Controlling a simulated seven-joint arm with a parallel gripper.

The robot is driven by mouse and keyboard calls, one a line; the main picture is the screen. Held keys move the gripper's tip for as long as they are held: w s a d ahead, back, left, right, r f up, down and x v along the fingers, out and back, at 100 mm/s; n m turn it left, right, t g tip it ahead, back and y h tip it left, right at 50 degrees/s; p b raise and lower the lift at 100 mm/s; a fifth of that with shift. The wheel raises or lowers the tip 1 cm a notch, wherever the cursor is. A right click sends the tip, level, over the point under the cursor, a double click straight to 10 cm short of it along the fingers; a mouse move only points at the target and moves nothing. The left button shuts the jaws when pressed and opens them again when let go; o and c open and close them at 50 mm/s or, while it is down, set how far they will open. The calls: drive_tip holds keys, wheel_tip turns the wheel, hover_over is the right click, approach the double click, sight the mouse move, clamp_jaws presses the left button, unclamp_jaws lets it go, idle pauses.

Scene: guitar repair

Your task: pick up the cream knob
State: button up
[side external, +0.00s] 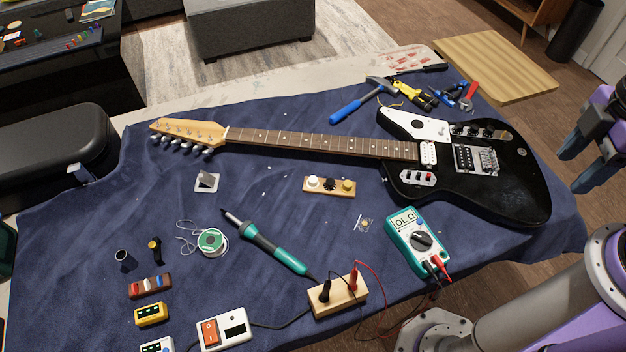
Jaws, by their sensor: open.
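The cream knob (313,182) sits at the left end of a small wooden block (343,193). A black knob (330,184) and a yellow knob (347,186) stand beside it in a row on the same block. The block lies on the blue cloth, below the guitar's neck in the picture. My gripper (573,170) is at the far right edge, open and empty, beyond the guitar body and far from the knob. Part of the gripper is cut off by the frame.
A black and white electric guitar (500,185) lies between my gripper and the block. A teal multimeter (415,240), a soldering iron (268,245) and a wooden block with plugs and cables (338,298) lie nearby. The cloth (265,205) left of the knob block is clear.

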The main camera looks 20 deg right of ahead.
drive_tip(key=n, duration=0.2)
hover_over(313, 179)
wheel_tip(313, 179, down, 11)
wheel_tip(313, 179, down, 17)
drive_tip(key=shift+r, duration=0.15)
drive_tip(key=shift+c, duration=0.3)
clamp_jaws()
